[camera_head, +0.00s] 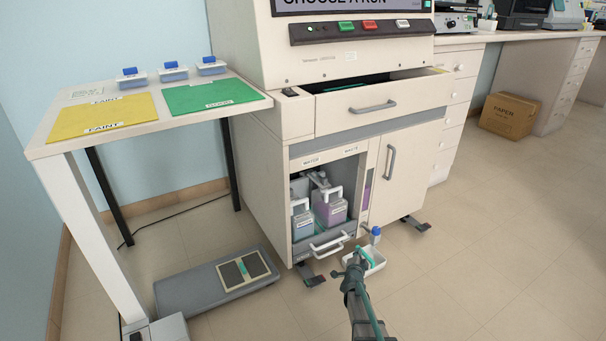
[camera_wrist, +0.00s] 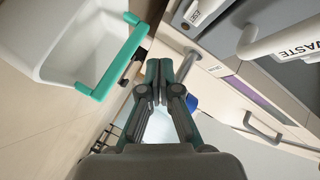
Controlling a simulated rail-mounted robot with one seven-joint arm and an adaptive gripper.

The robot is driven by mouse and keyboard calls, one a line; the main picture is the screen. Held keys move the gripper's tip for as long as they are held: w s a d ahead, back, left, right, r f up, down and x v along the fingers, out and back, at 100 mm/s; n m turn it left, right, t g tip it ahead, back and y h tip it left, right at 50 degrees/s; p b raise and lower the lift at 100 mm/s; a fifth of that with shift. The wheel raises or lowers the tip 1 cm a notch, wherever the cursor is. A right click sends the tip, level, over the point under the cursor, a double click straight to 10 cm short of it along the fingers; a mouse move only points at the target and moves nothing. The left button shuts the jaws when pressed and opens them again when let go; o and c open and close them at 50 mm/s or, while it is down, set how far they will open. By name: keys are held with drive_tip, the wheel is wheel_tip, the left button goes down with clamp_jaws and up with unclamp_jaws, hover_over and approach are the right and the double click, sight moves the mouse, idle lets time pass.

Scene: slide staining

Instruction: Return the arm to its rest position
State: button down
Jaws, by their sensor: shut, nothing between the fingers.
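My arm reaches in from the bottom of the head view, low in front of the staining machine (camera_head: 350,130). My gripper (camera_head: 356,262) is beside a small white tray with a teal handle, close to the open lower compartment. In the wrist view the fingers of my gripper (camera_wrist: 158,72) are together with nothing between them. The white tray (camera_wrist: 60,40) fills the upper left there, apart from the fingertips in that picture. In the head view my gripper partly hides the tray (camera_head: 378,264), so I cannot tell if they touch.
A side table (camera_head: 150,127) is at left, with a grey floor unit (camera_head: 205,292) below. Floor at right (camera_head: 480,230) is clear.

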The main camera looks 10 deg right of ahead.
drive_tip(key=s+a+r+n+g+y+p, duration=0.3)
drive_tip(key=s+a+n+g+y+p, duration=0.15)
drive_tip(key=s+a+p, duration=0.75)
drive_tip(key=s+a+r+n+g+y+p, duration=0.3)
drive_tip(key=s+a+r+n+g+p, duration=0.15)
drive_tip(key=s+a+p, duration=0.75)
drive_tip(key=s+r+n+g+p, duration=0.2)
drive_tip(key=s+r+p, duration=0.4)
drive_tip(key=s, duration=0.6)
drive_tip(key=s+r+n+g+p, duration=0.3)
drive_tip(key=s+r+g+p, duration=0.2)
drive_tip(key=s+r, duration=0.4)
drive_tip(key=s+r+n+g+p, duration=0.2)
drive_tip(key=s+r+g+p, duration=0.2)
drive_tip(key=s, duration=1.1)
wheel_tip(320, 180, up, 4)
drive_tip(key=p, duration=0.3)
drive_tip(key=shift+s+a+n+h, duration=0.15)
drive_tip(key=shift+s+n+h, duration=0.2)
drive_tip(key=shift+s+n, duration=0.05)
